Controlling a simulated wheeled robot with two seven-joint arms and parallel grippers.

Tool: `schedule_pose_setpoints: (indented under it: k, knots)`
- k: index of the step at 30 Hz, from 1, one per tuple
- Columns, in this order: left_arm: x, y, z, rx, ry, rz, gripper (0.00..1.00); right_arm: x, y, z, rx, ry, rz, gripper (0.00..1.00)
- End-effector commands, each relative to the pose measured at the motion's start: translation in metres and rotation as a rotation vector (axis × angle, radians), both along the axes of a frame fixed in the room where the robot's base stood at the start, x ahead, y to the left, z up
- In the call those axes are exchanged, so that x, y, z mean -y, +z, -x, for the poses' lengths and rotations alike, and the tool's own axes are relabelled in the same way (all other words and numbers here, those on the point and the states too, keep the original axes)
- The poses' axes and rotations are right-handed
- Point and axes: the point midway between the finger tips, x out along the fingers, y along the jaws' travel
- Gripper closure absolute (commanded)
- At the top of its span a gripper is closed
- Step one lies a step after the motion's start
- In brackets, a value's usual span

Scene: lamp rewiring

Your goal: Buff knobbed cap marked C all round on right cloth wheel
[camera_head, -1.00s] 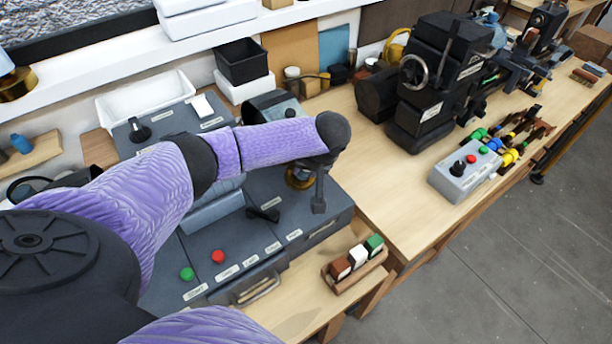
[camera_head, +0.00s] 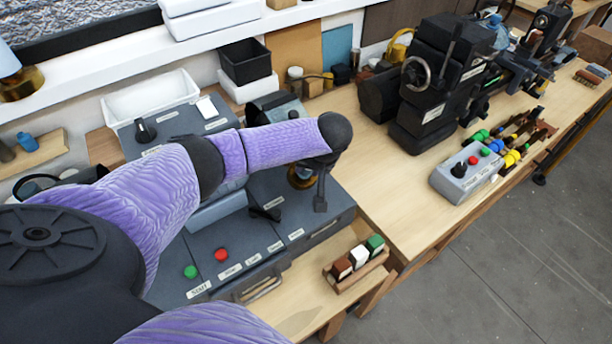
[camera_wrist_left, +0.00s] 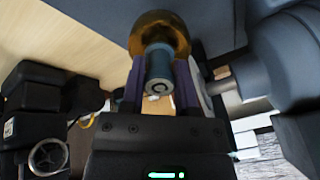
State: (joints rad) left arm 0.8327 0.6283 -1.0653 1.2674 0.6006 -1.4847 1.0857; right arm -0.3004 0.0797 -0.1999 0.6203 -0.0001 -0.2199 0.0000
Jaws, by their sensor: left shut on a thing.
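My left gripper (camera_wrist_left: 162,95) is shut on the knob (camera_wrist_left: 160,62) of a brass cap, with a purple finger on each side. The knob's end faces the wrist camera and bears a C. The cap's brass dome (camera_wrist_left: 158,32) lies beyond the fingers. It also shows in the head view (camera_head: 299,178), partly behind my left gripper (camera_head: 320,195). A pale disc (camera_wrist_left: 203,88), apparently a cloth wheel on a spindle, is close beside the right-hand finger in the wrist view. I cannot tell whether the dome touches a wheel. My arm hides much of the machine in the head view.
The grey machine base (camera_head: 255,240) has green (camera_head: 190,272) and red (camera_head: 221,254) buttons. A wooden rack with brown, white and green blocks (camera_head: 358,259) stands at its right. A black machine (camera_head: 430,90) and a grey control box (camera_head: 466,172) stand further right. Bare bench lies between.

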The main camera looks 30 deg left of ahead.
Motion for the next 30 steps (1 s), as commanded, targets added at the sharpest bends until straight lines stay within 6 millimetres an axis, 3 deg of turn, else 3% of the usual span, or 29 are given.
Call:
schedule_pose_setpoints:
  k: [4, 16, 24, 30]
  knots:
    - [-0.003, 0.003, 0.003, 0.000, 0.003, -0.003, 1.00, 0.001, 0.010, 0.000, 0.000, 0.001, 0.002, 1.00]
    - [0.002, 0.000, -0.002, 0.002, 0.000, -0.002, 1.00, 0.001, 0.010, -0.001, 0.000, 0.001, 0.002, 1.00]
    - [0.019, -0.007, 0.006, 0.000, 0.000, -0.001, 1.00, 0.001, 0.018, -0.001, 0.001, 0.001, 0.002, 1.00]
    - [0.020, -0.009, 0.006, 0.002, 0.001, -0.002, 1.00, 0.001, 0.017, -0.001, 0.001, 0.001, 0.002, 1.00]
